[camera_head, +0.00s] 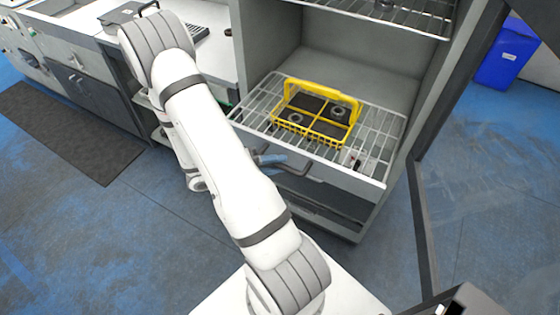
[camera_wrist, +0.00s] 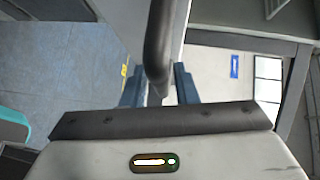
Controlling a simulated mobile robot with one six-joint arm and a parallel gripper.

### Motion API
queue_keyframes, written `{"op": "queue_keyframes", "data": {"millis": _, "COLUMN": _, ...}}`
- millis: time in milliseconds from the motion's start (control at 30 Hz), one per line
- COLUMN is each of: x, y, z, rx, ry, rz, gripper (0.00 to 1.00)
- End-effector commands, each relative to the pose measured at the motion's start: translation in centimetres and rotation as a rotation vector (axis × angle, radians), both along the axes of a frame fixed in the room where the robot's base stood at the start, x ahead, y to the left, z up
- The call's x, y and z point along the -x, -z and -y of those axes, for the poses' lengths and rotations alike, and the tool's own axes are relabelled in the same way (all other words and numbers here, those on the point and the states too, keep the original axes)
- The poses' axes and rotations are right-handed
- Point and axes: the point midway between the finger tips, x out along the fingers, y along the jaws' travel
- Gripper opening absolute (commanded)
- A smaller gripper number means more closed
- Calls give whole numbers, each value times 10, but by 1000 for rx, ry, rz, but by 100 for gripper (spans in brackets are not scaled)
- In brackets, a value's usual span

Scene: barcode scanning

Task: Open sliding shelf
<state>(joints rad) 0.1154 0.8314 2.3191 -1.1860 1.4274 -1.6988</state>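The sliding shelf (camera_head: 376,150) is a wire rack in a grey cabinet, with a pale front lip. Its front edge lies near the cabinet opening; how far out it is I cannot tell exactly. A grey bar handle (camera_head: 300,168) sticks out from the front. My gripper (camera_head: 268,159), with blue fingers, is at the left part of this handle. In the wrist view, the dark handle bar (camera_wrist: 160,45) runs between the two fingers (camera_wrist: 159,80) and fills the narrow gap. The fingers look shut on it. My arm hides the shelf's left front from the head camera.
A yellow basket (camera_head: 318,133) holding dark round-marked parts stands on the shelf. Another wire rack (camera_head: 400,14) is above. A cabinet door (camera_head: 425,230) stands open at right. A blue bin (camera_head: 507,55) is beyond. Blue floor (camera_head: 175,235) is clear in front.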

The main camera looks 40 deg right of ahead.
Motion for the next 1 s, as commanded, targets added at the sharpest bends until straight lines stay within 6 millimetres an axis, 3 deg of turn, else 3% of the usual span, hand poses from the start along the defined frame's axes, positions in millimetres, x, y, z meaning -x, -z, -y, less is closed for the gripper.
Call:
{"op": "queue_keyframes", "data": {"millis": 100, "x": 1, "y": 0, "z": 0, "rx": 0, "ry": 3, "rz": -1, "gripper": 36}}
{"op": "queue_keyframes", "data": {"millis": 433, "x": -2, "y": 0, "z": -5, "rx": 1, "ry": 2, "rz": -2, "gripper": 36}}
{"op": "queue_keyframes", "data": {"millis": 800, "x": -33, "y": -8, "z": -55, "rx": 0, "ry": 0, "rz": 1, "gripper": 36}}
{"op": "queue_keyframes", "data": {"millis": 1000, "x": -40, "y": -10, "z": -67, "rx": 0, "ry": 3, "rz": -1, "gripper": 36}}
